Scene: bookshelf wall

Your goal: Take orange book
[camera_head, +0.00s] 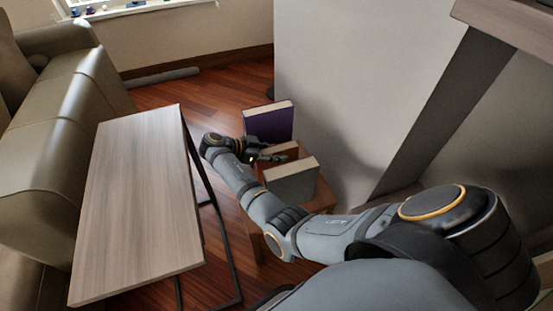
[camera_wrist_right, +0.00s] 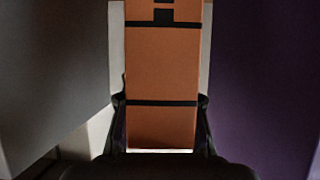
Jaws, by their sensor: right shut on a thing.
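The orange book (camera_wrist_right: 163,75) stands upright in the right wrist view, its spine with dark bands facing the camera. In the head view the orange book (camera_head: 279,148) shows only in part, between a purple book and a grey book. My right gripper (camera_head: 272,157) reaches in at the books from the left. In the right wrist view my right gripper (camera_wrist_right: 162,125) has one finger on each side of the orange book's lower part and is shut on it. My left gripper is not in view.
The purple book (camera_head: 269,122) stands behind and the grey book (camera_head: 292,181) in front, both close to the gripper. They rest on a small wooden stand (camera_head: 322,197) beside a white wall panel (camera_head: 330,80). A wooden-topped table (camera_head: 140,200) and a sofa (camera_head: 60,130) are at left.

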